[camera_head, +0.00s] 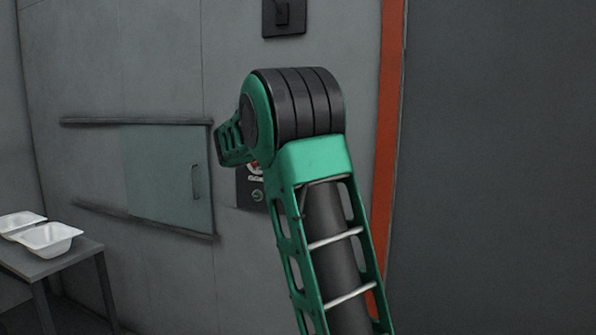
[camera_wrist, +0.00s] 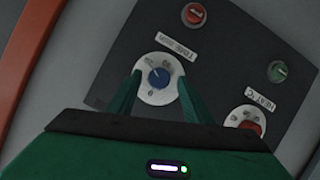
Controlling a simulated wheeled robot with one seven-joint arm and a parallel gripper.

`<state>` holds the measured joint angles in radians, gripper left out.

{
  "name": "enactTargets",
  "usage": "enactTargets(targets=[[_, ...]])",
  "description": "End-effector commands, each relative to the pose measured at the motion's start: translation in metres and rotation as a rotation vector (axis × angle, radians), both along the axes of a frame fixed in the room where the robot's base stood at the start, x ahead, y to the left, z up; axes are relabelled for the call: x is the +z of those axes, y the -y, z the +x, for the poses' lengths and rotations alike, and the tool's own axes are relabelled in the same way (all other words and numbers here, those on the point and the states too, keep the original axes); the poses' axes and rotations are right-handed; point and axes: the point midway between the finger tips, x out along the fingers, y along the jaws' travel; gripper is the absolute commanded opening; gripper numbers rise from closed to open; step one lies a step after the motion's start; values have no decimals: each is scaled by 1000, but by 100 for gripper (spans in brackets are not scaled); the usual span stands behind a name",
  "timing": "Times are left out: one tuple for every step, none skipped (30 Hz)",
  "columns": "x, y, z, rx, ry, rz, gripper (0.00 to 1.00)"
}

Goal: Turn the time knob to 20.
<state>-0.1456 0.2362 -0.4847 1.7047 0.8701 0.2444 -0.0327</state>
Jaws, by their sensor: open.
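A blue knob (camera_wrist: 158,78) sits on a round white dial (camera_wrist: 146,93) on a dark control panel (camera_wrist: 220,65) in the wrist view. My gripper (camera_wrist: 160,75) is open, with one green finger on each side of the blue knob. I cannot tell whether the fingers touch it. In the head view, part of the panel (camera_head: 249,194) shows beside my green arm, which hides the gripper and the blue knob.
The panel also holds a red knob (camera_wrist: 250,128) on a white dial, a small red control (camera_wrist: 194,14) and a green one (camera_wrist: 277,71). In the head view, a sliding door (camera_head: 165,175) is on the wall at left, and white trays (camera_head: 50,239) stand on a table (camera_head: 62,262).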

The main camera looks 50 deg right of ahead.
Motion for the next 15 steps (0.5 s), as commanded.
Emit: enactTargets(targets=[[2, -6, 0, 4, 1, 1, 46], [3, -10, -1, 4, 1, 1, 46], [5, -16, -2, 5, 1, 1, 46], [7, -20, -3, 6, 1, 2, 46], [9, -25, -5, 5, 0, 2, 46], [12, -33, -6, 6, 0, 3, 46], [14, -38, -7, 4, 1, 2, 46], [16, -43, -8, 6, 0, 3, 46], [18, -50, -10, 6, 1, 2, 46], [21, -55, -11, 6, 1, 2, 46], [23, -60, -13, 5, 0, 2, 46], [25, -66, -14, 5, -1, 2, 46], [26, -70, -15, 5, -1, 3, 46], [27, -74, -16, 5, -1, 3, 46], [29, -79, -17, 4, -1, 2, 46]])
